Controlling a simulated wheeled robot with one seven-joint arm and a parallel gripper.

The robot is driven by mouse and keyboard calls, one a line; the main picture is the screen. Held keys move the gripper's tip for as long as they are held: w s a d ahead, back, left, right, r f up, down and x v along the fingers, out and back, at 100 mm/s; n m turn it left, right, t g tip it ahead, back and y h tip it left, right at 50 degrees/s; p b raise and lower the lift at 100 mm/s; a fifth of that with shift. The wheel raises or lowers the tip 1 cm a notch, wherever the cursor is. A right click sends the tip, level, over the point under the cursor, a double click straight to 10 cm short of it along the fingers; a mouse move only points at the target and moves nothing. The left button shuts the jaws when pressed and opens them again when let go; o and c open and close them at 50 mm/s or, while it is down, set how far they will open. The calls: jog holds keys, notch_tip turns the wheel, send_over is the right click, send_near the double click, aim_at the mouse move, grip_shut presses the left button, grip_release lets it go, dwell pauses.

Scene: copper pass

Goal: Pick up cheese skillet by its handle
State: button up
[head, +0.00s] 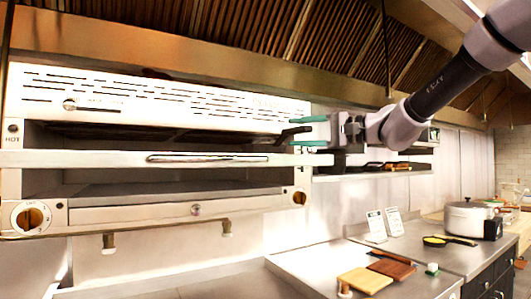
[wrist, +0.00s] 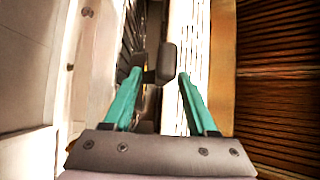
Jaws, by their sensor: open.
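A dark skillet sits in the upper slot of the steel broiler in the head view, seen edge-on as a low dark pan (head: 150,131); its contents are hidden. Its black handle (head: 294,133) sticks out at the right end of the slot. My gripper (head: 291,131) is open, with one green finger above the handle and one below it.
The broiler's long front bar (head: 210,159) runs just below the handle. A shelf (head: 375,172) is right of the broiler.

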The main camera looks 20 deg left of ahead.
aim_at(283, 132)
jog(key=a, duration=0.3)
jog(key=shift+w+a, duration=0.1)
grip_shut()
jog(key=shift+r, duration=0.15)
dwell(1.2)
